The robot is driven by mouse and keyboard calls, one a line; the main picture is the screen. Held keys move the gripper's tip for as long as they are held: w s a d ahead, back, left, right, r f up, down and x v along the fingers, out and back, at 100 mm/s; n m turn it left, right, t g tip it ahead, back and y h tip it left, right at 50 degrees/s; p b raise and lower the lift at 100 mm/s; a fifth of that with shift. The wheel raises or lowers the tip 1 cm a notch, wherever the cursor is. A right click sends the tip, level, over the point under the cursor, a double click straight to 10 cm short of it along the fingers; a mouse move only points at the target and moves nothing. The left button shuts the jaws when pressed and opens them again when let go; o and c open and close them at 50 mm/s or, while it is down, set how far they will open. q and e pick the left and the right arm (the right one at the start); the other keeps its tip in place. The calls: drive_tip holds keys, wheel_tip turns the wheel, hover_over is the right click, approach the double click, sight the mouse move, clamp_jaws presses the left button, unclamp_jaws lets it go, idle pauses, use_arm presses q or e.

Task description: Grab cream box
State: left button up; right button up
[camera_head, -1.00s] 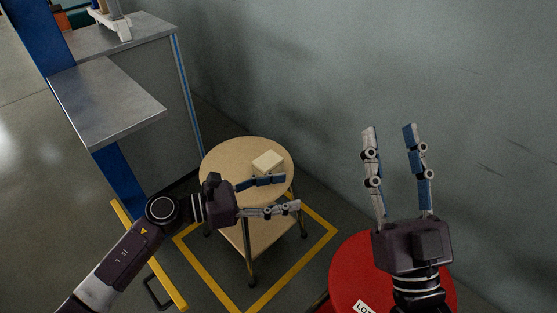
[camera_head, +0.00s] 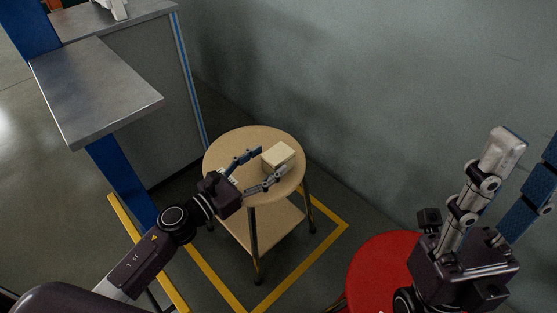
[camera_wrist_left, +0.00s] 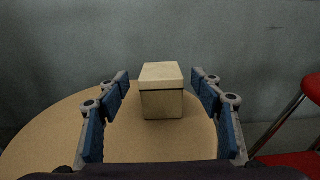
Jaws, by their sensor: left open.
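The cream box (camera_head: 279,156) stands on a round wooden stool-like table (camera_head: 234,148), toward the right of its top. My left gripper (camera_head: 271,167) is open over the tabletop, its fingers pointing at the box. In the left wrist view the box (camera_wrist_left: 162,92) stands upright, a dark line below its lid, ahead of and between the two open fingertips (camera_wrist_left: 162,84), with gaps on both sides. My right gripper (camera_head: 528,165) is raised at the right, fingers spread and empty, one fingertip near the picture's edge.
A red round seat (camera_head: 380,268) stands at the lower right, partly behind my right gripper; its red edge also shows in the left wrist view (camera_wrist_left: 290,163). A grey wall (camera_head: 400,90) rises behind the table. A metal-topped bench (camera_head: 95,90) is at upper left. Yellow floor tape surrounds the table.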

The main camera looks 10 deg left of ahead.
sight(278, 153)
use_arm(q)
drive_tip(key=shift+x, duration=2.2)
drive_tip(key=shift+r, duration=0.15)
drive_tip(key=shift+c, duration=0.4)
drive_tip(key=c, duration=1.3)
